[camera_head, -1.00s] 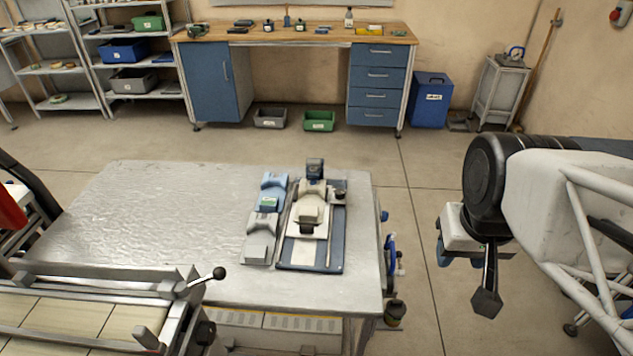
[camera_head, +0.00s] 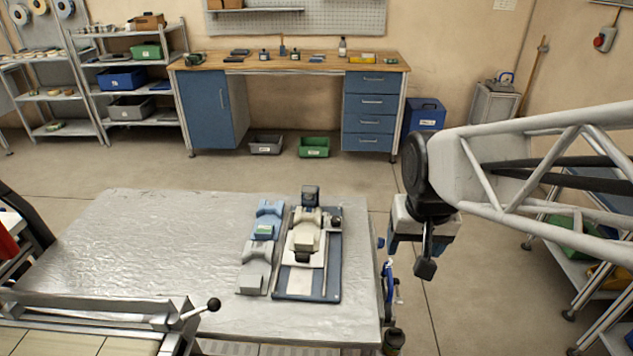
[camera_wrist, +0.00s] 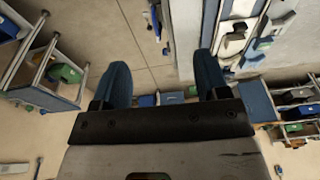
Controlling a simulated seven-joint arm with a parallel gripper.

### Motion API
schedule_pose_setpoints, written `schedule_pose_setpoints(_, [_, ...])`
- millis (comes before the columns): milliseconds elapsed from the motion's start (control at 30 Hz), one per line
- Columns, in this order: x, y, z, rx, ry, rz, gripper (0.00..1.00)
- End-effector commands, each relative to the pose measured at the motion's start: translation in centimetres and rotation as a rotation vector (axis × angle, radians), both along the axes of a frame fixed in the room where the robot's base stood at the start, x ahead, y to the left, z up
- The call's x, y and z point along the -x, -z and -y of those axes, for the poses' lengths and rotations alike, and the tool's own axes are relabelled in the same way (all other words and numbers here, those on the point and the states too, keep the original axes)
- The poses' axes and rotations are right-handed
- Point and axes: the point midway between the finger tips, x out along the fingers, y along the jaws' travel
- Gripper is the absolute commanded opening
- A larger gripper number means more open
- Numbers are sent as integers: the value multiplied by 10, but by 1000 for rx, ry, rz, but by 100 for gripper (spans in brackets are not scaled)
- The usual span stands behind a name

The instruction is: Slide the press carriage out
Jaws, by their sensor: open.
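The press (camera_head: 333,275) is a dark blue base plate on the metal table, with a pale carriage (camera_head: 303,243) on it and a dark block at its far end. A white plate lies on the base in front of the carriage. The carriage's exact position on its rail is too small to tell. My gripper (camera_head: 424,268) hangs in the air right of the table, apart from the press. In the wrist view my gripper (camera_wrist: 162,82) has its two blue fingers wide apart with nothing between them. The press shows at the upper right there, partly cut off.
A light blue block (camera_head: 268,212) and a grey block (camera_head: 257,268) stand just left of the press. A metal frame with a black-knobbed lever (camera_head: 212,304) is at the front left. The table's left part (camera_head: 150,250) is bare. Blue clamps hang at its right edge.

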Motion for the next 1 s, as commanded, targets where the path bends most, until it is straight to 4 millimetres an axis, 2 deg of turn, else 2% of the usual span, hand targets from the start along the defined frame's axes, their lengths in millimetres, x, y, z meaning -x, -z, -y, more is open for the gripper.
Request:
schedule_pose_setpoints(100, [-20,8,-13,-3,-4,-17,68])
schedule_pose_setpoints(467, [-74,35,-57,-7,-4,-59,68])
schedule_pose_setpoints(1000, [-142,96,-136,-1,-4,-121,68])
